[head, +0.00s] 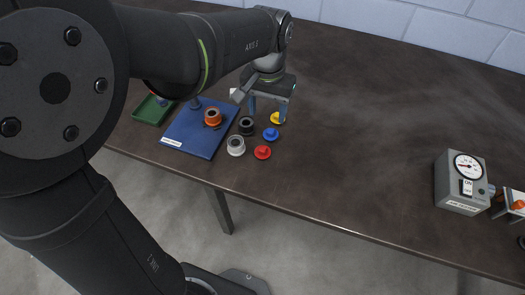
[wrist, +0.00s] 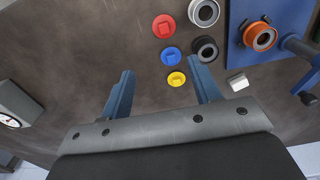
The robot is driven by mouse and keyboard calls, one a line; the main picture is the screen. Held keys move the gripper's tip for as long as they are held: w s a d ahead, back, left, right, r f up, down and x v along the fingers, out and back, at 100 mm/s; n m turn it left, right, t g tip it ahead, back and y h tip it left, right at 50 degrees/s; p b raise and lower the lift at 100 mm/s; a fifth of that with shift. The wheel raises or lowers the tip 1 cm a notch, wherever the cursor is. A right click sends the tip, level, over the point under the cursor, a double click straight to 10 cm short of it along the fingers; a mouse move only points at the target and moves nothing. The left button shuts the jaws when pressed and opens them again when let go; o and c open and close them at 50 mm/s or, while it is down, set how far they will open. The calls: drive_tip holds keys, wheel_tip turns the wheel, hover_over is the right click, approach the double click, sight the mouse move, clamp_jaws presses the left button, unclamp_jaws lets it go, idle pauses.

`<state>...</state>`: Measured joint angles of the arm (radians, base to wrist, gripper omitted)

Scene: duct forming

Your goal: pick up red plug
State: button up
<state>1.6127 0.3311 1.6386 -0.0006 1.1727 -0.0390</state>
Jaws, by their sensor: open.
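The red plug (head: 262,152) lies on the dark table near its front edge, right of the white ring. In the wrist view the red plug (wrist: 164,26) is a round disc with a square raised top, at the upper middle. My gripper (head: 269,114) is open and empty, behind the plugs in the head view. In the wrist view its two blue fingers (wrist: 162,80) stand wide apart, with the red plug beyond their tips. The blue plug (wrist: 171,56) and yellow plug (wrist: 177,79) lie nearer the fingers, the yellow one close to the right finger.
A black ring (head: 246,126) and white ring (head: 236,146) lie beside the plugs. A blue board (head: 185,139) holds an orange ring (head: 212,117). A green tray (head: 150,112) is at far left. A grey gauge box (head: 462,183) stands right. The table between is clear.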

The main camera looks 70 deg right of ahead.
hover_over(263, 149)
drive_tip(key=f, duration=1.1)
drive_tip(key=shift+s+d+f, duration=0.2)
drive_tip(key=shift+s, duration=0.15)
drive_tip(key=f, duration=0.4)
drive_tip(key=shift+w+a+f, duration=0.1)
drive_tip(key=shift+w+a, duration=0.1)
drive_tip(key=shift+w, duration=0.2)
drive_tip(key=shift+f, duration=0.5)
drive_tip(key=c, duration=0.8)
